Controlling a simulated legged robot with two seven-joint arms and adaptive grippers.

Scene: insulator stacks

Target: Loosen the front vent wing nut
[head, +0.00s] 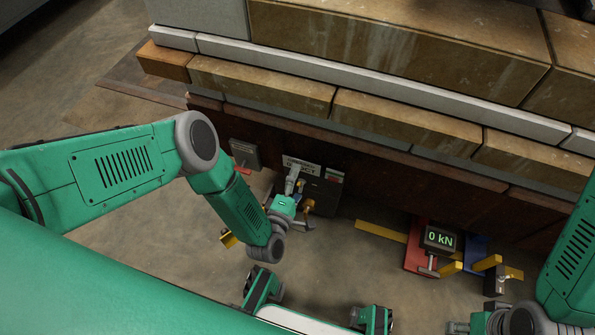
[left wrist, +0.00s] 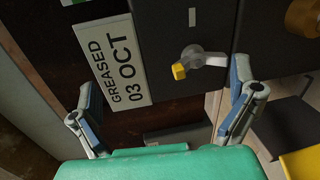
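My left gripper (head: 299,200) is in front of a dark block at the base of the stack in the head view. In the left wrist view my left gripper (left wrist: 163,84) is open, its two fingers wide apart with nothing between the pads. A small grey part with a yellow tip (left wrist: 200,60) sticks out of the dark block ahead, nearer the right finger and apart from it. It may be the vent wing nut; I cannot tell for certain. In the head view the gripper mostly hides it. My right gripper (head: 480,322) is only partly visible at the bottom edge.
A label reading "GREASED 03 OCT" (left wrist: 118,65) is left of the grey part. A brass fitting (left wrist: 303,18) is at upper right. A jack with a "0 kN" display (head: 440,239) stands to the right. Stacked tan blocks (head: 400,45) rise behind; floor (head: 350,270) lies in front.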

